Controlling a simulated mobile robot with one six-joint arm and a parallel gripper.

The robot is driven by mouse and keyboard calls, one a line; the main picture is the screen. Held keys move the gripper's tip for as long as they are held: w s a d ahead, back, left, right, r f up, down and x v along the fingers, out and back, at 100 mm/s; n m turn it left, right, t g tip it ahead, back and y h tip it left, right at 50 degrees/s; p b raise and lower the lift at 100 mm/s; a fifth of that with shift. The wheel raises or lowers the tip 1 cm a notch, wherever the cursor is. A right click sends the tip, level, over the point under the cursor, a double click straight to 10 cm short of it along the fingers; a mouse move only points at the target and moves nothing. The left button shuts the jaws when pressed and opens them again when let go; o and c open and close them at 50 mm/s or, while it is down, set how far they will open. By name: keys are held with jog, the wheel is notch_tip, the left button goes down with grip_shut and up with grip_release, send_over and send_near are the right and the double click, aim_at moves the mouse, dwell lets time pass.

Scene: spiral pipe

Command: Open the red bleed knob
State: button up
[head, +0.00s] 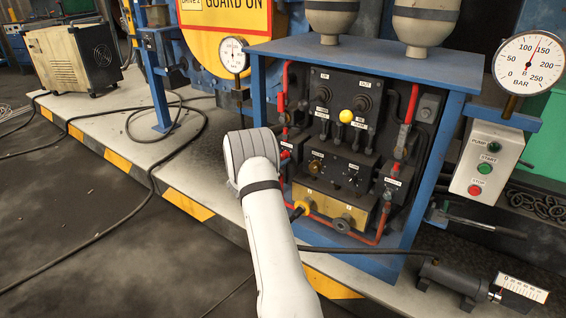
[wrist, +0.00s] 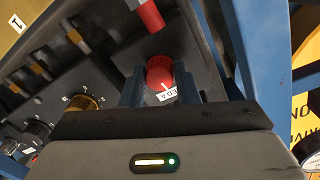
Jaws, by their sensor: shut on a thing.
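The red bleed knob (wrist: 160,70) is between the two dark fingers of my gripper (wrist: 159,88) in the wrist view, with one finger on each side. My gripper is shut on it. A white label, partly hidden, lies just below the knob in that view. In the head view, my white arm reaches to the left side of the panel (head: 345,88) in the blue frame, and the fingers are hidden behind it. A small part of red shows at the left of the panel beside my wrist (head: 285,155).
Red pipes and handles (head: 409,104) run up both sides of the panel. A blue frame (head: 440,140) encloses it closely. A pump box (head: 487,160) stands right. The floor at left is mostly clear.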

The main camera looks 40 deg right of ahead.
jog(key=m+b, duration=0.2)
jog(key=m, duration=0.3)
jog(key=m+b, duration=0.3)
jog(key=m, duration=0.2)
jog(key=shift+a+t+y, duration=0.1)
jog(key=shift+t+y, duration=0.2)
jog(key=shift+t, duration=0.1)
jog(key=shift+m, duration=0.3)
jog(key=o, duration=1)
jog(key=shift+r, duration=0.1)
jog(key=shift+p+v, duration=1.3)
jog(key=shift+v, duration=2.55)
